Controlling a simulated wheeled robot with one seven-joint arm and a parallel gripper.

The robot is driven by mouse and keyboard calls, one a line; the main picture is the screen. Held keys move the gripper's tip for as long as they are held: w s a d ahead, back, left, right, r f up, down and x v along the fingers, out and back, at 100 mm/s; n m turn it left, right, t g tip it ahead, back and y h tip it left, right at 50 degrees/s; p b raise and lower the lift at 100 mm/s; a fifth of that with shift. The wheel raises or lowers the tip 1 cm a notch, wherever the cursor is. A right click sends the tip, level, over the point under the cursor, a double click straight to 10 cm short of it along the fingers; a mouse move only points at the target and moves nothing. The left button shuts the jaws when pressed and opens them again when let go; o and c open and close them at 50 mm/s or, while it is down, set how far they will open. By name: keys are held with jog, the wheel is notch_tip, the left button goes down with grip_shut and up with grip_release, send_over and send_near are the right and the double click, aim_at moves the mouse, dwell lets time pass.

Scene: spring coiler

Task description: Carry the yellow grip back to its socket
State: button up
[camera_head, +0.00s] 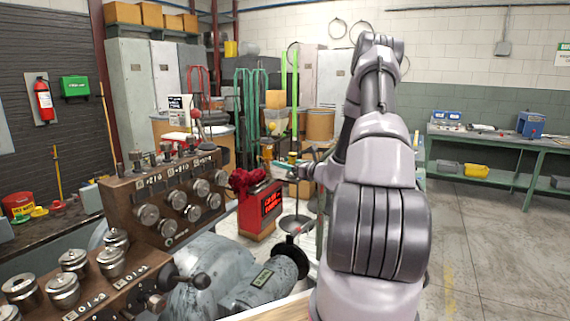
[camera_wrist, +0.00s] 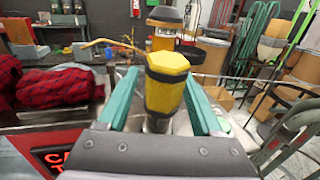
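The yellow grip (camera_wrist: 165,88) is faceted, with a dark band near its top and a grey metal stem below. In the wrist view it stands nearly upright, slightly tilted, between the two teal fingers of my gripper (camera_wrist: 162,95). In the head view my gripper (camera_head: 285,167) is above and right of the red box, partly hidden by my arm; the grip shows there only as a small yellow patch (camera_head: 292,157). I cannot pick out its socket for certain.
A red box with lit lettering (camera_head: 262,208) and red cloth (camera_wrist: 52,88) stand close to my gripper. Behind the grip is an orange-yellow canister-like thing (camera_wrist: 163,38). The knob-covered console (camera_head: 165,200) is at left, a green bench (camera_head: 500,140) at right. The right floor is clear.

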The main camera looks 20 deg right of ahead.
jog(key=v, duration=1.2)
jog(key=s+a+r+n+g+y, duration=0.25)
jog(key=a+r+n+g, duration=0.2)
jog(key=a, duration=0.25)
jog(key=s+a+r+n+g+y, duration=0.1)
jog(key=s+a+r+n+g, duration=0.25)
jog(key=a+n, duration=0.3)
jog(key=s+a+r+n+g+y, duration=0.1)
jog(key=s+a+r+n+g, duration=0.3)
jog(key=a, duration=0.4)
jog(key=s+r+n+t+h, duration=0.1)
jog(key=s+r+n+h, duration=0.3)
jog(key=s+r+n, duration=0.2)
jog(key=s+a+r+n+t+h, duration=0.1)
jog(key=s+r+n+h, duration=0.4)
jog(key=s, duration=0.5)
jog(key=shift+s+r+n+t, duration=0.25)
jog(key=shift+r+n+t, duration=0.05)
jog(key=shift+r+n, duration=0.4)
jog(key=shift+h, duration=0.25)
